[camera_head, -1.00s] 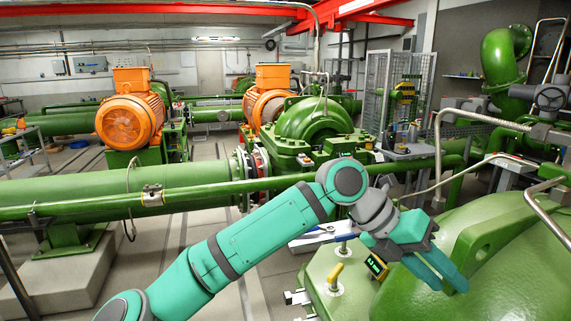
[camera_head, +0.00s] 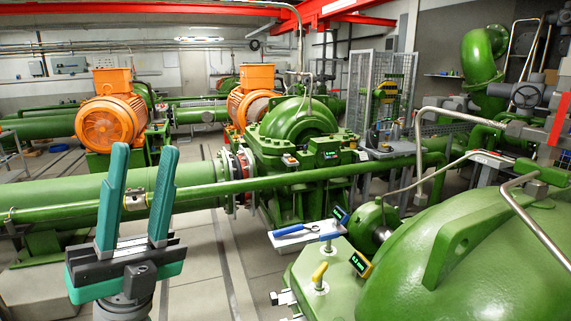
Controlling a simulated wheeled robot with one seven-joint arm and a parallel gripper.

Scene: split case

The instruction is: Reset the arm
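My gripper (camera_head: 137,200) stands at the lower left of the head view, close to the camera. Its two teal fingers point up and are spread apart, with nothing between them. The green pipe and floor show behind and between the fingers. The rest of my arm is mostly out of the frame, below the bottom edge.
Blue-handled pliers (camera_head: 298,230) lie on a white tray (camera_head: 283,241). A long green pipe (camera_head: 300,181) crosses the middle. Orange motors (camera_head: 108,122) stand behind.

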